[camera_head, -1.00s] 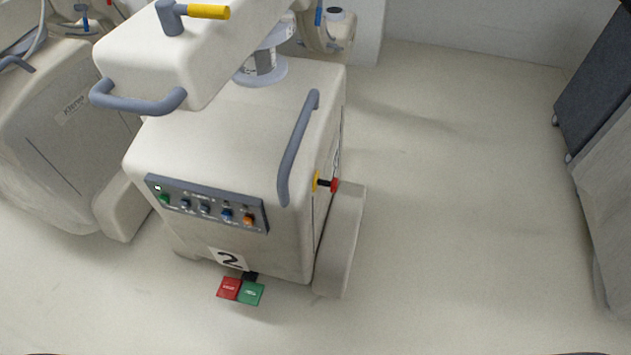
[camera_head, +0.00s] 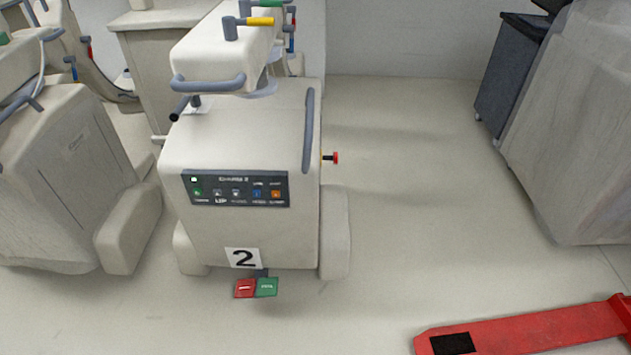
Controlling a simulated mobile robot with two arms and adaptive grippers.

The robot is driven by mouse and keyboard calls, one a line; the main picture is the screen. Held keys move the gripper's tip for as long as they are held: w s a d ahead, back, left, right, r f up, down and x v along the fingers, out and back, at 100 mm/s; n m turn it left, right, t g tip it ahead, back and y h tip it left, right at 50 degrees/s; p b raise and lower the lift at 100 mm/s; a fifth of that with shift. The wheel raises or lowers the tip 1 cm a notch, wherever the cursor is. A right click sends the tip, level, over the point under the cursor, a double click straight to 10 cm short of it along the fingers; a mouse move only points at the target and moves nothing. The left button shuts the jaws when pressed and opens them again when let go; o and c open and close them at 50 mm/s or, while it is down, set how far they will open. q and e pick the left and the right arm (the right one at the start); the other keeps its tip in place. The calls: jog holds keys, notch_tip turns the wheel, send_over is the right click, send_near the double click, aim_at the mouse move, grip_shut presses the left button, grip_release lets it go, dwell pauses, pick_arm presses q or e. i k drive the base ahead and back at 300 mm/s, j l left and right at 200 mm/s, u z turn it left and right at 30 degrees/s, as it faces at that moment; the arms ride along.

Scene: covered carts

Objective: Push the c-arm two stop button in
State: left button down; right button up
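C-arm two (camera_head: 245,140) is the cream cart with a "2" label (camera_head: 244,258) low on its front. It stands left of centre in the head view. Its stop button (camera_head: 335,158) is a red knob with a yellow base, sticking out from the cart's right side, below the grey side handle (camera_head: 309,130). From this distance I cannot tell whether the button is pressed. Nothing touches it. Neither of my grippers is in view.
Red and green pedals (camera_head: 256,288) stick out at the cart's front foot. Another cream machine (camera_head: 60,180) stands close on the left. A covered cart (camera_head: 575,120) stands at the right. A red fork-like piece (camera_head: 540,330) lies low at the lower right. Open floor (camera_head: 420,190) lies right of the button.

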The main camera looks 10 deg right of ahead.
aim_at(334, 158)
jog(key=k+l, duration=1.15)
jog(key=i+j, duration=0.15)
jog(key=i, duration=0.45)
jog(key=i+j, duration=0.15)
jog(key=i, duration=0.45)
jog(key=i+j, duration=0.2)
jog(key=i, duration=0.4)
